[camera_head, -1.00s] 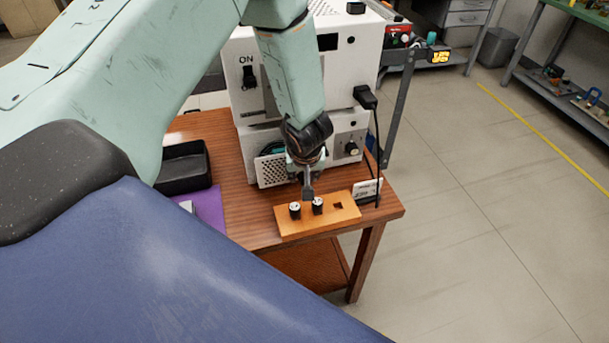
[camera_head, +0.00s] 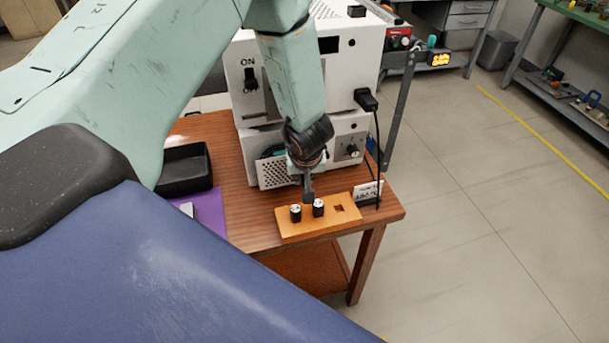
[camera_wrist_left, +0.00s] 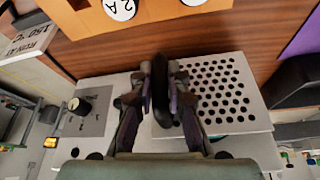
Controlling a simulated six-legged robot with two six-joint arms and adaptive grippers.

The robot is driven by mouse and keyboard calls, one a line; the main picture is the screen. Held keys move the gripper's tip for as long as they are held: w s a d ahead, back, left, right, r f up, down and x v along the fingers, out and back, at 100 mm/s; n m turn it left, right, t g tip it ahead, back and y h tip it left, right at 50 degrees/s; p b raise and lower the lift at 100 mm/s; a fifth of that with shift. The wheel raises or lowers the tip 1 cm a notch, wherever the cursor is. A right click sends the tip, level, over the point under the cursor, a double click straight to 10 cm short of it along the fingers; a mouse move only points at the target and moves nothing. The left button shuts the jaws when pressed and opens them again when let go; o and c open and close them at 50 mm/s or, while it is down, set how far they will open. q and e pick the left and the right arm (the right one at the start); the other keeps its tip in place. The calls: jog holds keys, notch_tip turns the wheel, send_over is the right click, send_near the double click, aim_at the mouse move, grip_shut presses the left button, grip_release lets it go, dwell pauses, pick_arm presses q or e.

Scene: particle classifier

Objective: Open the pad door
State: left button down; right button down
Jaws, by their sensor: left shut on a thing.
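The pad door is the white perforated panel (camera_head: 274,174) low on the front of the white machine (camera_head: 345,65). It stands swung out from the machine's lower part, with a teal item partly visible behind its top edge. My left gripper (camera_head: 308,186) is at the door's right edge. In the left wrist view, the gripper (camera_wrist_left: 160,90) is shut on a dark upright handle beside the perforated panel (camera_wrist_left: 225,90). The fingers hide part of the handle. The pad behind the door cannot be made out. My right gripper is not in view.
An orange block (camera_head: 290,229) with two black, white-topped pegs (camera_head: 318,207) and a square hole stands just in front of the gripper. A small sign (camera_head: 366,193) stands to its right. A black tray (camera_head: 184,170) and purple mat (camera_head: 210,210) lie left on the wooden table.

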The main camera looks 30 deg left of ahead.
pick_arm(q)
jog(key=shift+r, duration=0.1)
jog(key=shift+s+b, duration=0.1)
jog(key=shift+b, duration=0.3)
jog(key=shift+s+d+m+b, duration=0.15)
jog(key=shift+s+m+b, duration=0.35)
jog(key=shift+m+b, duration=0.15)
jog(key=shift+s+d+m+t+h+b, duration=0.1)
jog(key=shift+s+m+t+h+b, duration=0.3)
jog(key=shift+s+m, duration=0.45)
jog(key=shift+s, duration=1.1)
jog(key=c, duration=1.3)
grip_release()
jog(key=shift+s, duration=0.1)
jog(key=shift+c, duration=0.2)
